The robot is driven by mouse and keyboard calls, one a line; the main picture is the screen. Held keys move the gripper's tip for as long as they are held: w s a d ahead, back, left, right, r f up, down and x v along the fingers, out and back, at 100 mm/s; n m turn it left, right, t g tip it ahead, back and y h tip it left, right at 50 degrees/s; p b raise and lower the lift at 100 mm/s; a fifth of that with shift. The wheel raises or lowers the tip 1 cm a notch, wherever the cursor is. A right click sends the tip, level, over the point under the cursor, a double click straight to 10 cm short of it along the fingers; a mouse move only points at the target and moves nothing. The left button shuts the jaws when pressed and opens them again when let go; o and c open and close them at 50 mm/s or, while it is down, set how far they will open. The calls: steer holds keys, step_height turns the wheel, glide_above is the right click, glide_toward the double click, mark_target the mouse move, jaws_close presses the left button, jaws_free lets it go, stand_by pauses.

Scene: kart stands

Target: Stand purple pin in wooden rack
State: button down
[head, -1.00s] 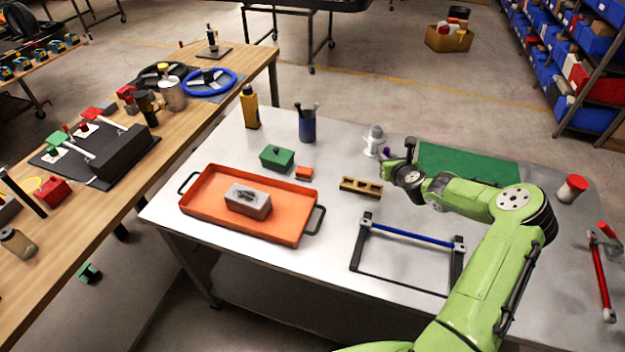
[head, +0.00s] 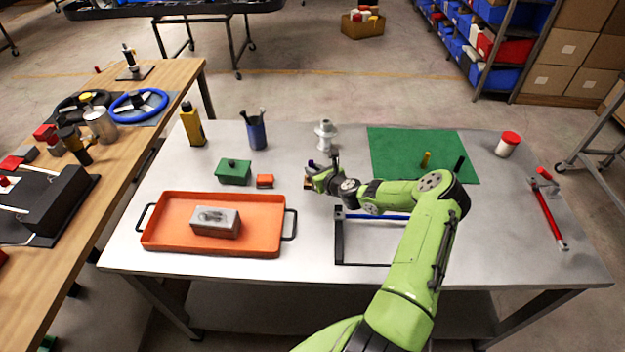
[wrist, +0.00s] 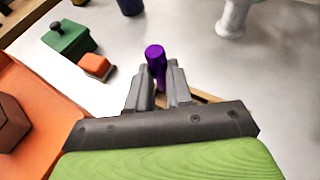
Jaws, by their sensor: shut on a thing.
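The purple pin (wrist: 155,62) is upright between the fingers of my gripper (wrist: 160,85) in the wrist view, its top rising above the fingertips. In the head view a small purple bit of the pin (head: 311,163) shows beside my gripper (head: 315,174). The gripper is shut on the pin. The wooden rack (head: 307,183) is mostly hidden behind my gripper in the head view. In the wrist view a strip of the rack (wrist: 207,97) shows just behind the fingers. The pin's lower end is hidden, so I cannot tell whether it is in a hole.
A small orange block (head: 265,181) and a green lidded box (head: 234,172) stand left of my gripper. An orange tray (head: 165,243) lies nearer. A white fitting (head: 325,135) stands behind. A blue-barred frame (head: 339,240) lies under my arm. A green mat (head: 390,145) is at right.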

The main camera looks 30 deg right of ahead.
steer(key=shift+f, duration=1.5)
steer(key=shift+f+b, duration=0.2)
steer(key=shift+b, duration=0.1)
steer(key=c, duration=1)
jaws_free()
steer(key=shift+c, duration=0.2)
steer(key=shift+r, duration=0.1)
